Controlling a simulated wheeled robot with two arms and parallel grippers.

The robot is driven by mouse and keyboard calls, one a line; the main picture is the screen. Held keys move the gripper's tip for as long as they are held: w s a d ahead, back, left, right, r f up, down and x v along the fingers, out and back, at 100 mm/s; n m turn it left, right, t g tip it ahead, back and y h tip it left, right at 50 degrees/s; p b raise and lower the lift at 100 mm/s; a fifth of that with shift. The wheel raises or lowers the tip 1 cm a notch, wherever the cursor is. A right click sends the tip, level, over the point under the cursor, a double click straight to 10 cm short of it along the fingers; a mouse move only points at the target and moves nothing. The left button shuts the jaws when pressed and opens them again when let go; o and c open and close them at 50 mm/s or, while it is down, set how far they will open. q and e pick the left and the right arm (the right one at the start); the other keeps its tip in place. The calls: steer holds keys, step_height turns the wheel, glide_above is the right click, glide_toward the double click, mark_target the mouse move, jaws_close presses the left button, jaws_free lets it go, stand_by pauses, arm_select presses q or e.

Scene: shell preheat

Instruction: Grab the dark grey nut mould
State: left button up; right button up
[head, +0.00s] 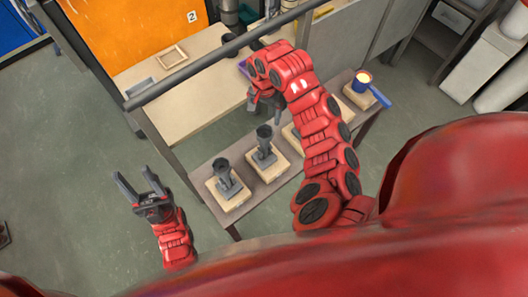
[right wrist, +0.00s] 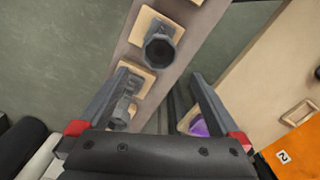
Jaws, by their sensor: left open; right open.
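Two dark grey cup-topped moulds stand upright on wooden boards on the narrow bench, a left one (head: 225,176) and a right one (head: 264,142). I cannot tell which is the nut mould. In the right wrist view one grey mould (right wrist: 159,48) shows its open cup beyond the fingers, and another (right wrist: 124,108) is partly hidden by a finger. My right gripper (head: 265,107) is open and empty above the bench's far side, near the right mould; it also shows in the right wrist view (right wrist: 160,76). My left gripper (head: 132,173) is open and empty, left of the bench.
The narrow bench (head: 207,166) holds more boards, partly hidden by my right arm. A blue-handled cup (head: 362,80) with a glowing top stands at its right end. A larger table (head: 190,115) behind carries a wooden frame (head: 171,55). A dark rail (head: 205,61) crosses above it.

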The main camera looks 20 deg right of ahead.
step_height(320, 180, down, 6)
steer(key=shift+f+p, duration=0.1)
steer(key=shift+p, duration=0.75)
steer(key=shift+s+f+p, duration=0.1)
steer(key=shift+f+p, duration=0.3)
steer(key=shift+f, duration=0.1)
step_height(320, 180, down, 3)
steer(key=shift+r+p, duration=0.1)
steer(key=shift+p, duration=0.3)
steer(key=shift+f, duration=0.7)
jaws_close()
